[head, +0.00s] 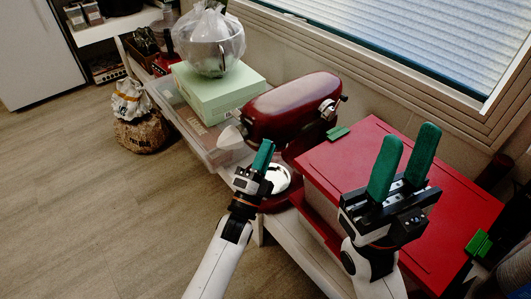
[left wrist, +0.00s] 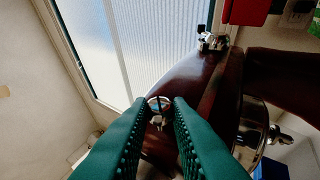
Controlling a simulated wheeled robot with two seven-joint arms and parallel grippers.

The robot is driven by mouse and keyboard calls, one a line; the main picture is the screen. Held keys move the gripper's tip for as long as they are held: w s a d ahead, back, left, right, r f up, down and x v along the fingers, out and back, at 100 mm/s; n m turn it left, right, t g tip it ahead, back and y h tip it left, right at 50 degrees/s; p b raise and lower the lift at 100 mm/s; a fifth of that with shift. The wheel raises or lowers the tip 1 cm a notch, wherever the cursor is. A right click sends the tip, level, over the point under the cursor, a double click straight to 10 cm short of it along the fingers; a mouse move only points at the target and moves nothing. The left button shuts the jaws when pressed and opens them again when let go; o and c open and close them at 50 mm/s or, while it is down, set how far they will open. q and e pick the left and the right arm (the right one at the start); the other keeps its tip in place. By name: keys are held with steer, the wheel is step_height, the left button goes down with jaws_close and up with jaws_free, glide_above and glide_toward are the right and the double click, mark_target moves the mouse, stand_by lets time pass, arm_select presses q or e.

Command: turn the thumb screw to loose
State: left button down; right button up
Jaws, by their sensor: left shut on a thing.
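A dark red stand mixer (head: 295,105) stands on the low white shelf, and its body also fills the middle of the left wrist view (left wrist: 192,82). A small silver thumb screw (left wrist: 158,117) sits on the mixer between my left fingertips. My left gripper (head: 266,147) has green fingers and is at the end of the mixer head, shut on the screw. The fingers hide the screw in the head view. My right gripper (head: 408,142) is open and empty above a red box (head: 335,155).
A pale green box (head: 215,95) with a plastic-wrapped pot (head: 208,45) stands left of the mixer. Green clips (head: 478,244) are on the red box. A windowed wall borders the shelf behind. Paper sacks (head: 138,125) stand on the floor, which is otherwise open at left.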

arm_select(q)
steer(key=c, duration=1.3)
jaws_free()
steer(key=shift+c, duration=0.2)
steer(key=p+v, duration=0.3)
steer(key=v, duration=0.9)
